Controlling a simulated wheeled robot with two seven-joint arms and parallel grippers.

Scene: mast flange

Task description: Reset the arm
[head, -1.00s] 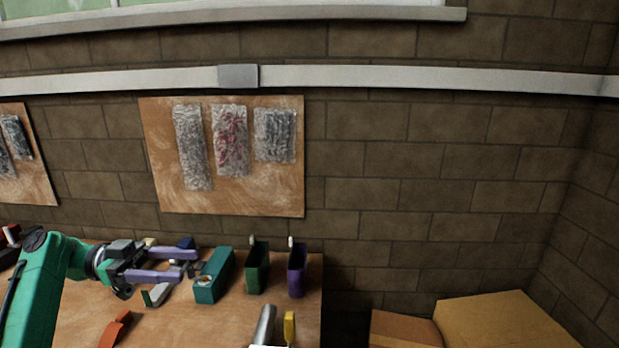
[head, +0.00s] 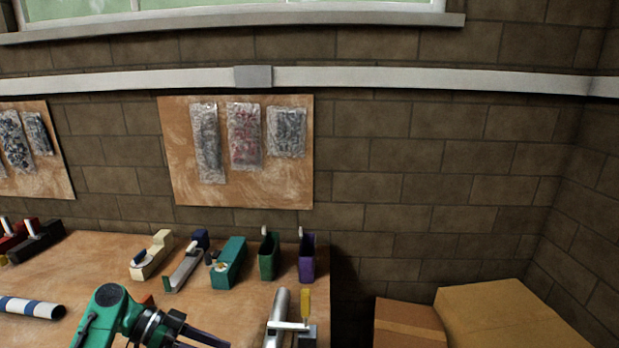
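My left arm (head: 108,308), green with a dark wrist, comes in at the bottom left. Its gripper (head: 205,339) is low in the head view, over the front of the workbench, and is partly cut off by the bottom edge. Its fingers look apart, with nothing seen between them. My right gripper is not in view.
On the wooden workbench (head: 90,265) stand a cream dispenser (head: 152,256), a teal holder (head: 229,262), a green holder (head: 268,258) and a purple one (head: 307,258). A metal tube (head: 278,318) and a striped tube (head: 30,307) lie nearer. Cardboard boxes (head: 510,318) stand right.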

